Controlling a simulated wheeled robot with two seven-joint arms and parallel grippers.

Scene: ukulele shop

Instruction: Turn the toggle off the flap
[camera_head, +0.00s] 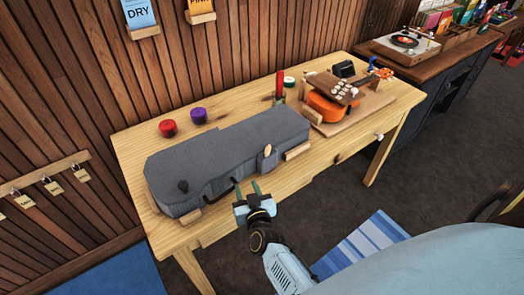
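A grey case (225,150) lies closed along the front of the wooden table. A small pale wooden toggle (267,151) stands upright at the front right of the case. I cannot make out the flap's edges or how the toggle sits over it. My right gripper (247,188) is at the table's front edge, close in front of the case and nearer me than the toggle. Its two fingers are apart, with nothing between them. My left gripper is not in view.
Wooden blocks (297,151) sit against the case. Behind it are a red pot (168,128), a purple pot (199,116) and a red upright item (279,86). An orange ukulele (330,106) lies on a board at the right. The table's right front (350,143) is clear.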

